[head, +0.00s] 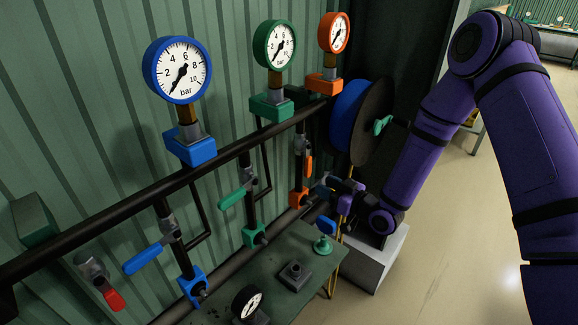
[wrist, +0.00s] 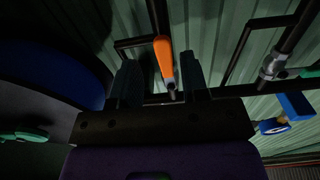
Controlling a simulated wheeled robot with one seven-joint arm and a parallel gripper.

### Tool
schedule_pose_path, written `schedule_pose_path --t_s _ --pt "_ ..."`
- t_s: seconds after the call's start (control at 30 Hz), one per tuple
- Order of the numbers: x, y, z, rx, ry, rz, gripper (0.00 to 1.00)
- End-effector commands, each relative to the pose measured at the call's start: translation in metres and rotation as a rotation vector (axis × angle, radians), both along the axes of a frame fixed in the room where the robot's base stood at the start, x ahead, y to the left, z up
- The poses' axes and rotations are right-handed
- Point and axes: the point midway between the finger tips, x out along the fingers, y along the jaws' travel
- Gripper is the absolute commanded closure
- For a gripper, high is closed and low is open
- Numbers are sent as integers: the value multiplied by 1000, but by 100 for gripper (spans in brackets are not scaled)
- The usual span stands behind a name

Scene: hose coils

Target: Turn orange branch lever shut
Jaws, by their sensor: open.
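The orange branch lever (head: 309,166) is on the farthest branch pipe, below the orange gauge (head: 334,33). It lies roughly along its pipe. In the wrist view the orange lever (wrist: 164,62) shows between my two dark fingers, with a gap on each side. My gripper (head: 326,187) is open and close to this branch in the head view, just right of the lever. I cannot tell whether a finger touches it.
The green lever (head: 232,198) and blue lever (head: 143,259) stick out from nearer branches. A hose reel (head: 372,122) stands close behind my gripper. A green bench (head: 318,262) with small fittings lies below. Open floor is to the right.

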Motion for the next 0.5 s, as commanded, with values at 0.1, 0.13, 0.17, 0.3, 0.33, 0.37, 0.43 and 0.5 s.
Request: schedule_pose_path --t_s 0.1,0.13,0.17,0.3,0.33,0.37,0.43,0.5 --pt "5 7 0 -1 1 2 58" --pt "6 9 0 -1 1 2 58" --pt "7 11 0 -1 1 2 58" --pt "13 18 0 1 1 1 58" --pt "14 19 0 1 1 1 58" --pt "16 21 0 1 1 1 58" --pt "19 25 0 1 1 1 58" --pt "21 29 0 -1 1 2 58"
